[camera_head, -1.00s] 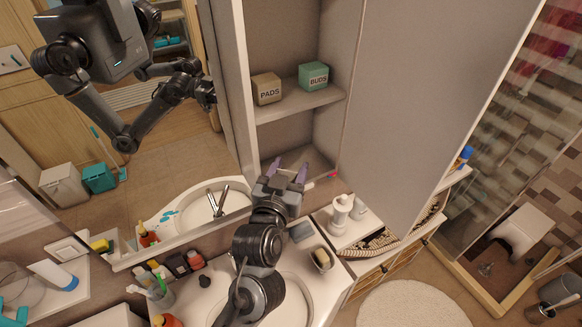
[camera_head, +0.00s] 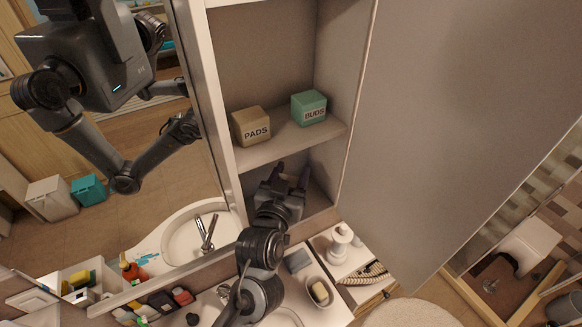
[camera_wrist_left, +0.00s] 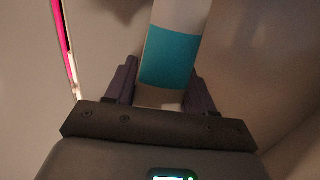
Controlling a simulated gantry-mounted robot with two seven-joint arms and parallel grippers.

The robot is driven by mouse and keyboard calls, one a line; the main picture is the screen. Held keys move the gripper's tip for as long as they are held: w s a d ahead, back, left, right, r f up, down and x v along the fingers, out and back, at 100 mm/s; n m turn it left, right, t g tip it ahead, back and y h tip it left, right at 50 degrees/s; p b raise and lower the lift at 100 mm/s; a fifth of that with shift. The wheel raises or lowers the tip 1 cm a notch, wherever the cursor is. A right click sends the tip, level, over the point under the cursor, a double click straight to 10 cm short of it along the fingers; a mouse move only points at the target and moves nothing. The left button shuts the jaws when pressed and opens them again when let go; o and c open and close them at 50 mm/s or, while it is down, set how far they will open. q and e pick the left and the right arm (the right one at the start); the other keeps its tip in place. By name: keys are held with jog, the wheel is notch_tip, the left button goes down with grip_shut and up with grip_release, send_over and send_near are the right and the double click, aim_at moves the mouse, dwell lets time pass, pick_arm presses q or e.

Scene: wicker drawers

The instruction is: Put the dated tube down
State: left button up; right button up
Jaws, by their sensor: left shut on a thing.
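My left gripper (camera_head: 291,173) reaches into the lower compartment of the open wall cabinet, below the shelf with the boxes. In the left wrist view, the gripper (camera_wrist_left: 162,78) is shut on a white tube with a teal band (camera_wrist_left: 168,58), which stands out between its two fingers. No date can be read on it. In the head view I cannot make out the tube between the fingers. Whether the tube touches the compartment floor cannot be told. My right gripper is not directly in view.
A PADS box (camera_head: 251,127) and a green BUDS box (camera_head: 309,108) stand on the cabinet shelf (camera_head: 283,148) above my gripper. The open cabinet door (camera_head: 440,120) is on the right. A thin pink item (camera_wrist_left: 64,35) is left of the fingers in the wrist view.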

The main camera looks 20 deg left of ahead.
pick_arm(q)
jog(key=shift+f, duration=0.2)
jog(key=o, duration=1.4)
jog(key=shift+o, duration=0.2)
jog(key=shift+r, duration=0.2)
jog(key=shift+s, duration=0.3)
jog(key=s+b, duration=0.1)
jog(key=s, duration=1)
jog(key=shift+s+d+r, duration=0.2)
jog(key=shift+d+r, duration=0.05)
jog(key=shift+d, duration=0.05)
